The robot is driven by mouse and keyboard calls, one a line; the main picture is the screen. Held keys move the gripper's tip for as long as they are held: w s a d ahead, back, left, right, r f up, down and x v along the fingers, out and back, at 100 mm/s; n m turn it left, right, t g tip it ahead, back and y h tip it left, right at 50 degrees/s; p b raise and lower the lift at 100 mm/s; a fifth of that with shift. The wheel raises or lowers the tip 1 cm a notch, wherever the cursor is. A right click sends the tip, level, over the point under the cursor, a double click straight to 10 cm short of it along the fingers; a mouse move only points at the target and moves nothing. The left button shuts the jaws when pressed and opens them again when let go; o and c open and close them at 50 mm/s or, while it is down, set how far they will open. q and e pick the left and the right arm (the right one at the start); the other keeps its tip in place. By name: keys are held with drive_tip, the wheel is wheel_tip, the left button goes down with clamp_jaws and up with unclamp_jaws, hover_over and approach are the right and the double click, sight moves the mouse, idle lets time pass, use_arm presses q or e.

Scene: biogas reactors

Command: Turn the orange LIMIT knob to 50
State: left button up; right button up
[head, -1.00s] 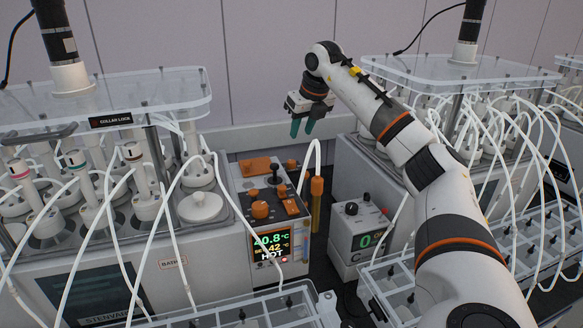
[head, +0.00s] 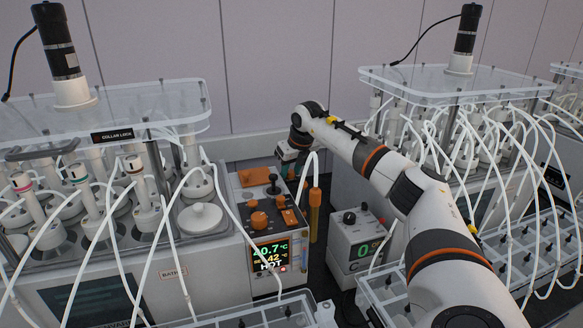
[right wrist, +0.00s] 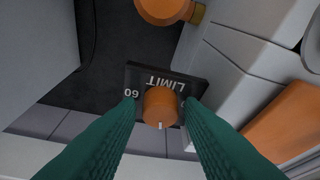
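The orange LIMIT knob (right wrist: 161,104) sits on a dark plate lettered LIMIT (right wrist: 170,79), upside down in the right wrist view. A "60" shows on the plate at the left; another mark at the right is mostly covered by a finger. A pale tick on the knob points to the bottom of that picture. My right gripper (head: 289,170) is open, its green fingers on either side of the knob, with small gaps apparent. In the head view the gripper hides the knob at the control box's back right. My left gripper is not in view.
The control box (head: 243,183) has other orange knobs (head: 259,220), a black lever (head: 273,185) and a display (head: 270,252) reading about 40.7 °C, 42 and HOT. A white hose (head: 317,166) and orange-topped post (head: 315,197) stand close right of the gripper.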

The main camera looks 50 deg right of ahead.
drive_tip(key=shift+c, duration=0.5)
drive_tip(key=c, duration=0.6)
drive_tip(key=shift+a+r+m+p, duration=0.1)
drive_tip(key=shift+r+m+p, duration=0.1)
drive_tip(key=shift+m+p, duration=0.35)
drive_tip(key=shift+f+m+h, duration=0.1)
drive_tip(key=shift+m+h, duration=0.4)
drive_tip(key=shift+m, duration=0.55)
drive_tip(key=o, duration=0.7)
